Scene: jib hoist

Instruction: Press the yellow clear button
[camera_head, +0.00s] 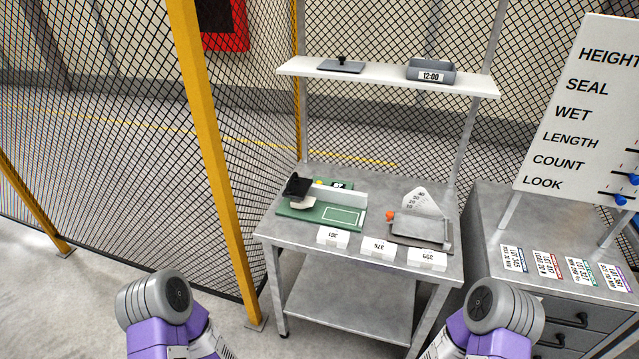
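A small yellow spot, which looks like the yellow button (318,183), shows at the back of a green device on the metal table. It sits just left of a small dark display (338,185), whose digits are too small to read surely. A black part (298,186) stands left of the yellow spot and may hide some of it. The green base plate (293,212) has a pale raised block along its back. Only parts of my two arms show at the bottom edge; neither gripper is in view.
The metal table (290,236) also holds a grey scale-like device (422,228) and white number cards (378,248). A shelf (390,79) with a clock box (431,72) is above. A yellow post (208,130) with mesh stands left; a drawer cabinet (490,222) stands right.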

